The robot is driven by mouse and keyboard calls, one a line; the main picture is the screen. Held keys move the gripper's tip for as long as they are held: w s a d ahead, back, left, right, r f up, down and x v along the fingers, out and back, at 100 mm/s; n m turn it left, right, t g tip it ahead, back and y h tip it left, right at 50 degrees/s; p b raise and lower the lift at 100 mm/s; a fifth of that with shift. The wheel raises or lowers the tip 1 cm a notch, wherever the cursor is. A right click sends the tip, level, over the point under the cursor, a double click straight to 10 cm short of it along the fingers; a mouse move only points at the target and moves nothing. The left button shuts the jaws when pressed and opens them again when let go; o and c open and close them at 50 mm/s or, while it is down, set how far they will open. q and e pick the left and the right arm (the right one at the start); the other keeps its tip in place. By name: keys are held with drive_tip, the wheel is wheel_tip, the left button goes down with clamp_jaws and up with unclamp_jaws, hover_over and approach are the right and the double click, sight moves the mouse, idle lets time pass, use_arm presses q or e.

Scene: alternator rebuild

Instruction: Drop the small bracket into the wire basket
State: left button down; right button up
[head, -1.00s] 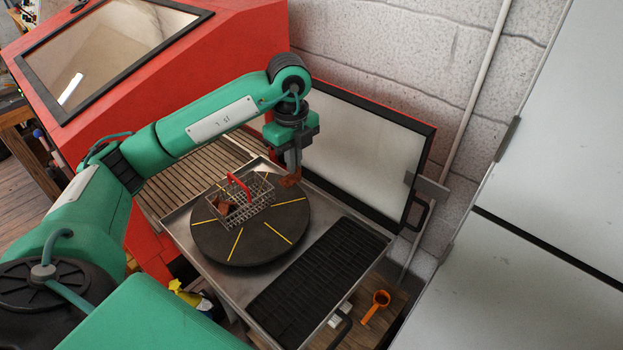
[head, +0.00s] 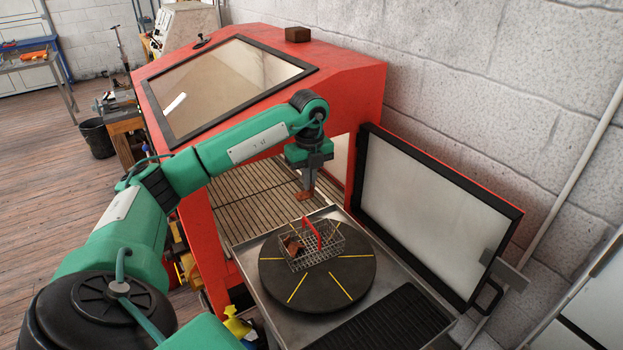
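My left gripper (head: 307,188) hangs above and behind the wire basket, pointing down. It is shut on a small rust-coloured piece that looks like the small bracket (head: 303,195). The piece is held up and clear of the basket; its shape is too small to make out. The wire basket (head: 325,250) is a metal mesh box with a red handle (head: 311,234). It stands on the dark round turntable (head: 318,294) with yellow lines. Some rust-brown parts (head: 291,244) lie in its left end. My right gripper is out of view.
The turntable sits on a metal tray (head: 244,262) in front of a red cabinet (head: 362,84) with an opening and slatted floor. Its open door (head: 430,215) stands to the right, with a handle at its lower corner. A black ribbed mat (head: 385,325) lies on the tray's front part.

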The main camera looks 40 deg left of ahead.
use_arm(q)
wheel_tip(320, 180, down, 4)
drive_tip(key=shift+f+b, duration=0.1)
drive_tip(key=shift+b, duration=1.05)
drive_tip(key=c, duration=1.6)
unclamp_jaws()
drive_tip(key=shift+o, duration=0.2)
wheel_tip(320, 180, up, 6)
drive_tip(key=shift+f+b, duration=0.1)
drive_tip(key=shift+b, duration=0.95)
wheel_tip(320, 180, up, 6)
drive_tip(key=shift+r+p, duration=0.25)
drive_tip(key=shift+p, duration=0.15)
drive_tip(key=shift+r, duration=0.8)
